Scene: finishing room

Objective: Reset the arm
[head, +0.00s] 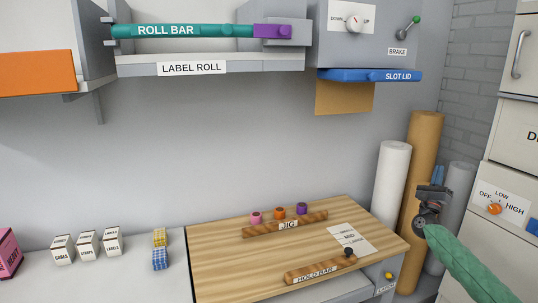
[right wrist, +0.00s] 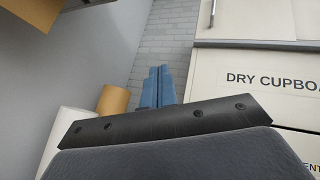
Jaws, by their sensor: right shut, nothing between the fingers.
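My right arm comes in from the lower right of the head view with a green sleeve. My right gripper (head: 437,175) is shut and empty, raised in front of the tall rolls at the right. In the right wrist view its blue fingers (right wrist: 157,88) are together, with nothing between them. My left gripper shows in neither view.
A wooden board (head: 215,257) with a jig (head: 287,225) and a hold bar (head: 318,271) lies on the bench. White (head: 391,180) and brown (head: 420,160) rolls stand near my right gripper. A cabinet (head: 515,125) is at the right. The label roll shelf (head: 270,65) hangs above.

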